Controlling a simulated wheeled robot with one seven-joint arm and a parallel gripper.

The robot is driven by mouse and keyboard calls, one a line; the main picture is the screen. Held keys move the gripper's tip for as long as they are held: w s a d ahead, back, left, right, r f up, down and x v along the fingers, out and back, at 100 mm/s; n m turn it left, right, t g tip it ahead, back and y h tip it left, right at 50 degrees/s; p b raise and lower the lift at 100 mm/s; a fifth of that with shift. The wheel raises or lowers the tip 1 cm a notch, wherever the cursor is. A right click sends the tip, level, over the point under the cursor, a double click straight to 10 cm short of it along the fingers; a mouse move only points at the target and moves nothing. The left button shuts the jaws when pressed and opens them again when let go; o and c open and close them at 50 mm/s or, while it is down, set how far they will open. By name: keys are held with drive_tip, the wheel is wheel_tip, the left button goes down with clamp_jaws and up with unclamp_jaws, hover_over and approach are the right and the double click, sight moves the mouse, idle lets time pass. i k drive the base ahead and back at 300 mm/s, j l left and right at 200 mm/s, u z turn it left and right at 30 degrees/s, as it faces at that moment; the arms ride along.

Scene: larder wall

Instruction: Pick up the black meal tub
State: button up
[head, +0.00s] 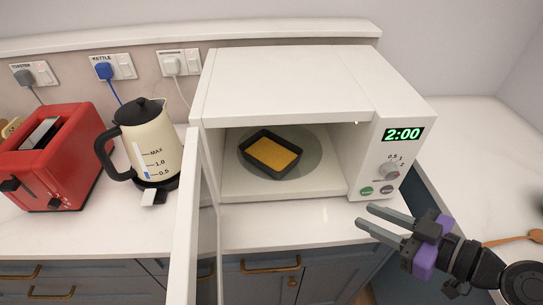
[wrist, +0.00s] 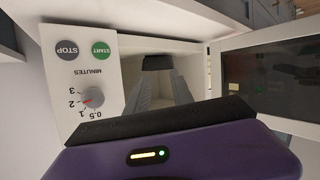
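The black meal tub (head: 256,163) sits inside the open microwave (head: 285,85), on its round turntable (head: 314,160). It holds a yellow-orange food. In the wrist view a dark shape inside the microwave looks like the tub (wrist: 158,62), seen between the fingers. My gripper (head: 364,217) is outside the microwave, in front of its lower right, with its fingers pointing left. The two fingers are apart with nothing between them, and they also show in the wrist view (wrist: 160,88). The gripper is not touching the tub.
The microwave door (head: 184,225) stands open towards the front left. The control panel (head: 390,160) shows 2:00 beside the opening. A cream kettle (head: 158,140) and a red toaster (head: 58,158) stand at left. A wooden spoon (head: 515,239) lies on the right counter.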

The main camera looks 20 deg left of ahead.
sight(274, 155)
drive_tip(key=i+j, duration=0.1)
drive_tip(key=j, duration=0.3)
drive_tip(key=i+j, duration=0.1)
drive_tip(key=j, duration=0.25)
drive_tip(key=i+j, duration=0.1)
drive_tip(key=j, duration=0.3)
